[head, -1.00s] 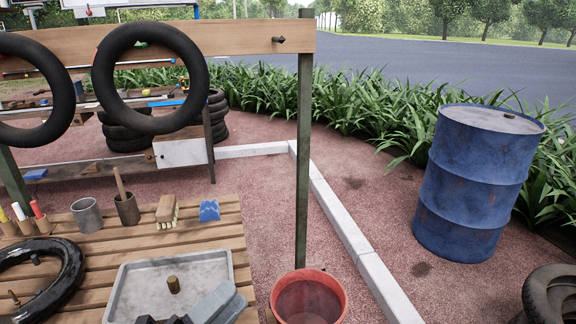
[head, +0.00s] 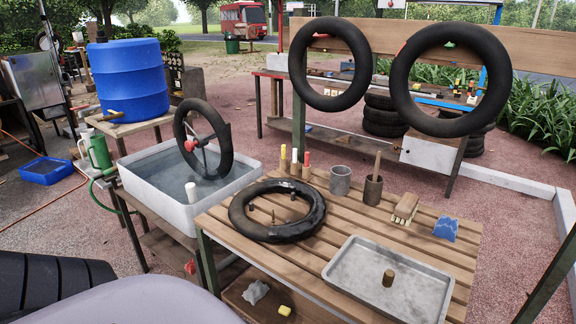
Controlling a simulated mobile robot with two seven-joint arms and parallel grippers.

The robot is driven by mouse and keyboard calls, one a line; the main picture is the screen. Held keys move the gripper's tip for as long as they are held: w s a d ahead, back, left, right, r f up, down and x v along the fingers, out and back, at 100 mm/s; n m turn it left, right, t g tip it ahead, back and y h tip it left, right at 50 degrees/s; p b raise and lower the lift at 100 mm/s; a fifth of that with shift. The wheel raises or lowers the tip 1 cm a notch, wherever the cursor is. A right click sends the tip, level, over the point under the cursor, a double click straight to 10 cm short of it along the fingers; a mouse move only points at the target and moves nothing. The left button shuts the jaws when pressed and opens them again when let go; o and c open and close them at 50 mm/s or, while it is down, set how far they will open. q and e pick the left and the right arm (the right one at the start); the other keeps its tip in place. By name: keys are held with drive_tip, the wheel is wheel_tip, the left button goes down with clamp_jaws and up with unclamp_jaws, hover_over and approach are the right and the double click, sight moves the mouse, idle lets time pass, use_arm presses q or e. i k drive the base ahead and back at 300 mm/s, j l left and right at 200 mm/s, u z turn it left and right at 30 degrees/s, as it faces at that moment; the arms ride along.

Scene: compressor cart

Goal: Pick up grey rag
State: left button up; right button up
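A crumpled grey cloth, which looks like the grey rag (head: 255,292), lies on the lower shelf (head: 237,301) under the slatted wooden table, near the shelf's left part. A small yellow block (head: 284,310) lies to its right. The rag appears uncovered in the head view, with nothing holding it. Neither of my grippers is in view.
On the slatted table (head: 455,262) are a black tyre (head: 236,218), a grey metal tray (head: 345,264), a brush (head: 404,208) and cups. A water tub (head: 153,203) with a wheel stands left of it. A pale rounded surface fills the bottom left foreground.

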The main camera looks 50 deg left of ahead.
sight(256, 290)
drive_tip(key=u, duration=1.85)
